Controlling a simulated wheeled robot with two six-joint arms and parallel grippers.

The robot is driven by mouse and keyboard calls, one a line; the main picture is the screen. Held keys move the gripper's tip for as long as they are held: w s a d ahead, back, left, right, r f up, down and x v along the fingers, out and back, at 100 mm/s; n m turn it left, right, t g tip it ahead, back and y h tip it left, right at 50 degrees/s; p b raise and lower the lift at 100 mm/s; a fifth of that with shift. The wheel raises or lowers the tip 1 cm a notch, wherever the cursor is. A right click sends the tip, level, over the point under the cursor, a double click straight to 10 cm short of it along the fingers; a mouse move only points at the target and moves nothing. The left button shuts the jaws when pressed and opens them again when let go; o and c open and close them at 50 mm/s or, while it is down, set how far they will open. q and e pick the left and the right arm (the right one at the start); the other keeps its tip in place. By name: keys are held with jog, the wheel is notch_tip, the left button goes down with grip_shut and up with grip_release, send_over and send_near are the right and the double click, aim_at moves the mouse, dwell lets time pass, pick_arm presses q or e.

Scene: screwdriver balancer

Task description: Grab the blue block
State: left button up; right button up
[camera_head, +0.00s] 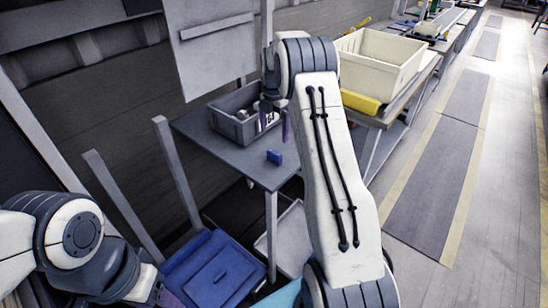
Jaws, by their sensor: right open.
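The blue block (274,157) is small and lies on the grey table (246,166), near its front edge. My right gripper (275,122) is open and points down. In the picture it is just above the block, in front of the grey bin, and apart from the block. My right arm's white link hides the table's right part. My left gripper (160,294) is low at the bottom left, below the table and far from the block. Its fingers are too dark and unclear to judge.
A grey bin (222,122) with some items stands at the table's back. A large cream crate (380,67) and a yellow object (361,102) are on the bench to the right. A blue bin (205,275) is on the floor below. Bare tabletop surrounds the block.

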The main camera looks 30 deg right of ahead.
aim_at(275, 152)
jog(key=f, duration=0.5)
jog(key=shift+d+f, duration=0.15)
jog(key=shift+d, duration=0.15)
jog(key=f+p, duration=0.1)
jog(key=f, duration=0.3)
jog(key=shift+a+f+p, duration=0.15)
jog(key=shift+a+p, duration=0.05)
jog(key=shift+p, duration=0.1)
jog(key=shift+f, duration=0.5)
jog(key=c, duration=1.3)
